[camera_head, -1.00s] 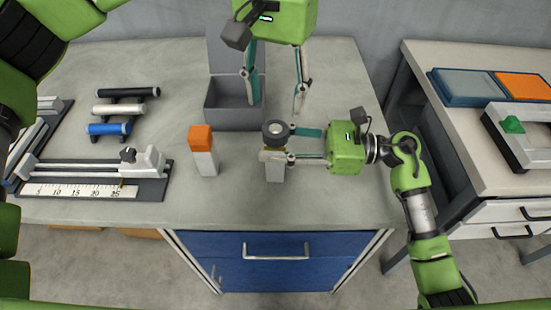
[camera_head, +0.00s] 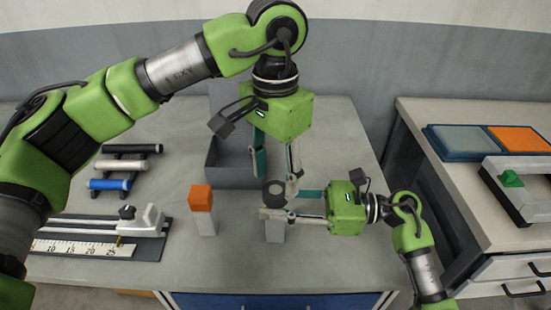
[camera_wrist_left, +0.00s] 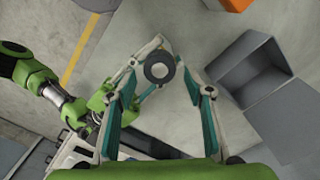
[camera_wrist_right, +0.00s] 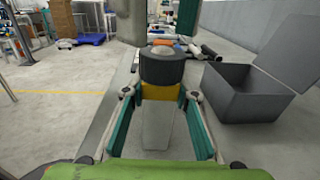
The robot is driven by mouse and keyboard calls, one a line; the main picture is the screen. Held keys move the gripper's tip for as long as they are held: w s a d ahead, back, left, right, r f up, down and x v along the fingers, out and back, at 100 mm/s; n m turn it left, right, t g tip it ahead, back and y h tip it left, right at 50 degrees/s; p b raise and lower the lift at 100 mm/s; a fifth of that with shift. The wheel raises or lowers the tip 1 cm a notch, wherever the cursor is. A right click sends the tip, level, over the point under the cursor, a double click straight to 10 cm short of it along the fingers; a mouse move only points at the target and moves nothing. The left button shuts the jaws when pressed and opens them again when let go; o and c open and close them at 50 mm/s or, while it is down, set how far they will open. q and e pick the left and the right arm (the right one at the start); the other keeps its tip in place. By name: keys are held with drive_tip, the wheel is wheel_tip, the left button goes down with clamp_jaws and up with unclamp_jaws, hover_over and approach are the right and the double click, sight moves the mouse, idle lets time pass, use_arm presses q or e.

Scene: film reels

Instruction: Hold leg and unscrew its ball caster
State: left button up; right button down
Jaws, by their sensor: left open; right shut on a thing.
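The leg (camera_head: 275,231) is a pale grey post standing upright near the front of the bench. It also shows in the right wrist view (camera_wrist_right: 158,125), with a yellow band under its dark caster. The ball caster (camera_head: 274,194) sits on top, a dark round housing with a light ball, also in the left wrist view (camera_wrist_left: 159,67). My right gripper (camera_head: 268,204) is shut on the leg just below the caster, from the right. My left gripper (camera_head: 276,182) is open, pointing down above the caster; its fingers are apart on either side in the left wrist view (camera_wrist_left: 172,50).
An orange-topped grey block (camera_head: 203,211) stands left of the leg. An open grey box (camera_head: 228,165) is behind it. A rack with rollers (camera_head: 120,167) and a ruler fixture (camera_head: 100,237) lie at the left. A second bench (camera_head: 450,155) stands at the right.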

sight(276, 189)
use_arm(q)
drive_tip(key=shift+f, duration=1.95)
